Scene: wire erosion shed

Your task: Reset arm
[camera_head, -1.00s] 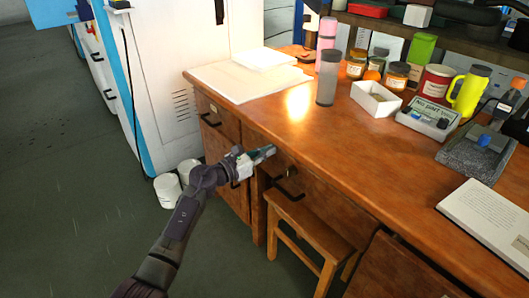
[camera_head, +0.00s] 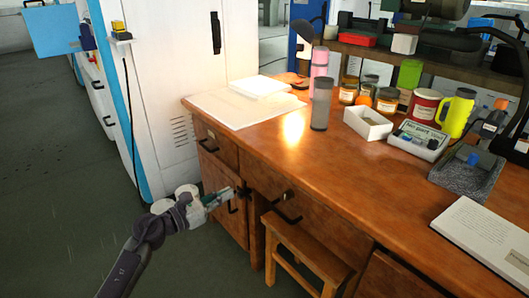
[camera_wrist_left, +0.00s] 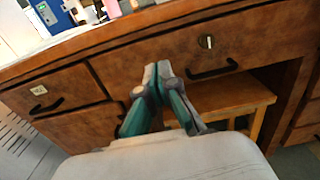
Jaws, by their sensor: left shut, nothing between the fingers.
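My left gripper (camera_head: 228,194) comes in from the left in the head view, in front of the wooden desk (camera_head: 250,135) at the height of its drawers. In the left wrist view its fingers (camera_wrist_left: 158,75) are shut together with nothing between them. Behind the fingers are the desk's drawer front and a black drawer handle (camera_wrist_left: 212,70), with a keyhole lock beside it. The gripper appears apart from the handles, though the exact gap is hard to judge. My right gripper is out of view.
A wooden stool (camera_head: 305,250) is tucked under the desk. A white cabinet (camera_head: 170,90) stands left of the desk, with white buckets at its foot.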

